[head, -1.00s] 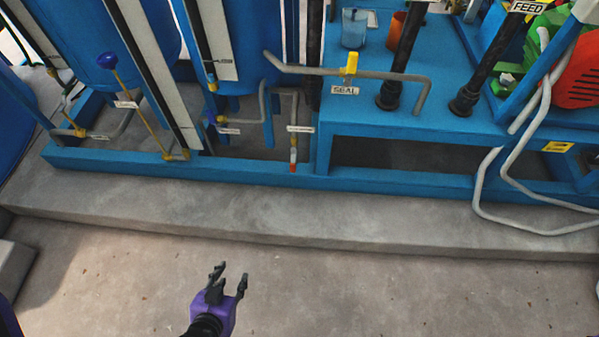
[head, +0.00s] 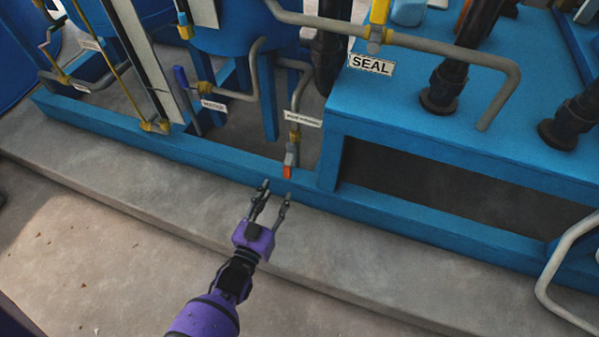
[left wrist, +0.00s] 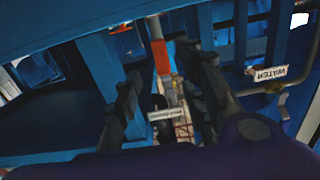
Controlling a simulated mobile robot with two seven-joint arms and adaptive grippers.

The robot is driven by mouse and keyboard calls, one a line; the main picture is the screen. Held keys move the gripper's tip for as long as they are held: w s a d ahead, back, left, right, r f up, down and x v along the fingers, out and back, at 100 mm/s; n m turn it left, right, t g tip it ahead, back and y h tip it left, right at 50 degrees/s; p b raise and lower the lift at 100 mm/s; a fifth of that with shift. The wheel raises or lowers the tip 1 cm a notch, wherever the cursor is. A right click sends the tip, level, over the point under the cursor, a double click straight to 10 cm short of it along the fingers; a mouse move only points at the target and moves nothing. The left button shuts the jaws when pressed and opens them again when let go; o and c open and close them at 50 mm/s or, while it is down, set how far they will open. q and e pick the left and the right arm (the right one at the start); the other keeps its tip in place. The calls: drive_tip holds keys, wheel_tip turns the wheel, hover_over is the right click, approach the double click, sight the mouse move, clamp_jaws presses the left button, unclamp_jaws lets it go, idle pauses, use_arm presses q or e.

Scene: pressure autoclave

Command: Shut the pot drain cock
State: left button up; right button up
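The pot drain cock (head: 292,150) is on a thin grey pipe that drops beside the blue frame. It has a brass-coloured body, a grey lower part and an orange-red piece (head: 287,172) at its bottom end. A small white tag (head: 303,119) hangs above it, its print too small to read surely. My left gripper (head: 273,193) is open and empty, just in front of and below the cock, apparently apart from it. In the left wrist view the orange-red piece (left wrist: 162,57) shows between the open fingers. My right gripper is out of view.
A blue base rail (head: 230,167) runs behind my gripper above a concrete step (head: 190,190). A blue-handled valve (head: 182,78) with a tag stands left of the cock. The SEAL pipe (head: 450,48) crosses the blue platform at right.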

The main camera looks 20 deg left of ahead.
sight(286, 172)
use_arm(q)
drive_tip(key=w, duration=0.2)
drive_tip(key=w+b, duration=0.1)
drive_tip(key=w, duration=0.2)
drive_tip(key=w+b, duration=0.1)
drive_tip(key=w, duration=0.1)
drive_tip(key=shift+w+r, duration=0.3)
drive_tip(key=shift+r, duration=0.05)
clamp_jaws()
